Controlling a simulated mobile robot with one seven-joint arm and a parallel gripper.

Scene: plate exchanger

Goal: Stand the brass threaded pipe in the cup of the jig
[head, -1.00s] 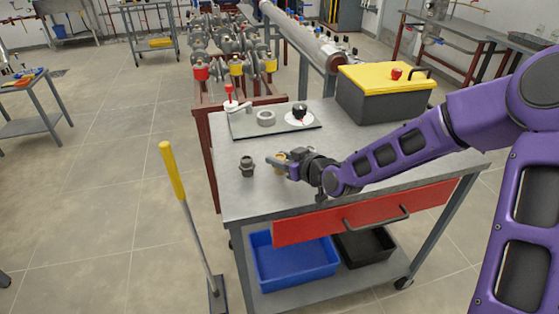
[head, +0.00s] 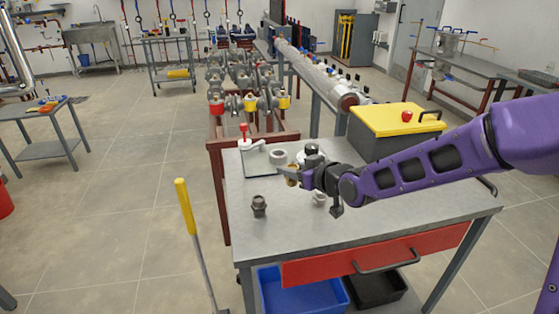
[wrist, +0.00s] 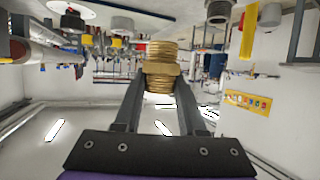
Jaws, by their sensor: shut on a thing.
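The brass threaded pipe (head: 292,180) is in my gripper (head: 286,172), which is shut on it above the table. In the wrist view the brass pipe (wrist: 161,70) sits between the two fingertips, with threads showing on both sides of its hex collar. The jig is a dark plate (head: 254,166) at the back of the table, with a grey ring-shaped cup (head: 278,156), a red-knobbed clamp (head: 244,134) and a black-knobbed part (head: 312,149). My gripper is in front of the cup, to its right, and hides part of the jig.
A dark threaded fitting (head: 259,206) stands at the table's front left. A small pale fitting (head: 319,198) stands below my wrist. A black toolbox with yellow lid (head: 395,118) is at the back right. The front of the tabletop (head: 360,232) is clear.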

